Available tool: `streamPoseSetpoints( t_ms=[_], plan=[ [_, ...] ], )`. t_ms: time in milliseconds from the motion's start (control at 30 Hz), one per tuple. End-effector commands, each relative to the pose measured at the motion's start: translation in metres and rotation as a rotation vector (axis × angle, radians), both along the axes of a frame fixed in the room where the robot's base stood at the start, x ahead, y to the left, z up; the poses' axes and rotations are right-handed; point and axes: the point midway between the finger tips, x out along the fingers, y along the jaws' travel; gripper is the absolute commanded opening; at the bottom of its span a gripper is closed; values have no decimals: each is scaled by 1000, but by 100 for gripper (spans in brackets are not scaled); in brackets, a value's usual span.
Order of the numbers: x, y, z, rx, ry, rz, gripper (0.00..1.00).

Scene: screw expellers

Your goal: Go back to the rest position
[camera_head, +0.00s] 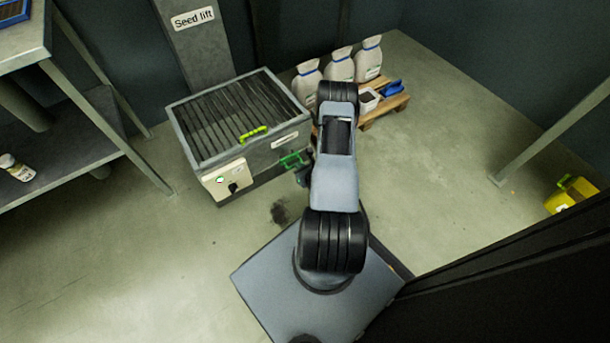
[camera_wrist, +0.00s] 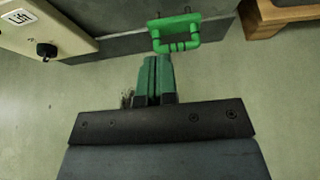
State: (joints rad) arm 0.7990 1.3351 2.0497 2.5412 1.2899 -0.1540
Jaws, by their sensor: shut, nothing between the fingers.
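My gripper (camera_wrist: 156,76) shows in the wrist view with its two green fingers together and nothing between them. In the head view it is mostly hidden by my arm, and its dark end (camera_head: 304,176) shows low beside the box. A green handle (camera_wrist: 176,46) on the box's side lies just beyond the fingertips in the wrist view. It also shows in the head view (camera_head: 291,161). I cannot tell whether the fingertips touch it.
The grated seed lift box (camera_head: 262,160) stands left of my arm, with a yellow-green handle (camera_head: 254,132) and a knob panel (camera_head: 226,182). White jugs (camera_head: 340,66) stand on a wooden pallet (camera_head: 388,107) behind. A shelf (camera_head: 75,145) is left.

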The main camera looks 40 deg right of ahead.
Motion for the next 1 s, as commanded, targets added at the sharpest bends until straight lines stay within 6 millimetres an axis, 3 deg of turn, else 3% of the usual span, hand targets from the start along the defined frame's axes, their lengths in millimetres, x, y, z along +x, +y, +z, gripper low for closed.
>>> streamPoseSetpoints(
  t_ms=[200, 500, 867, 967, 1000],
  plan=[
    [-38, 21, 19, 6, 5, -1, 0],
    [-65, 36, 30, 4, 5, 0, 0],
    [-66, 39, 37, 0, -4, 14, 0],
    [-53, 42, 63, -8, -35, 81, 0],
    [-44, 46, 80, -15, -56, 128, 0]
  ],
)
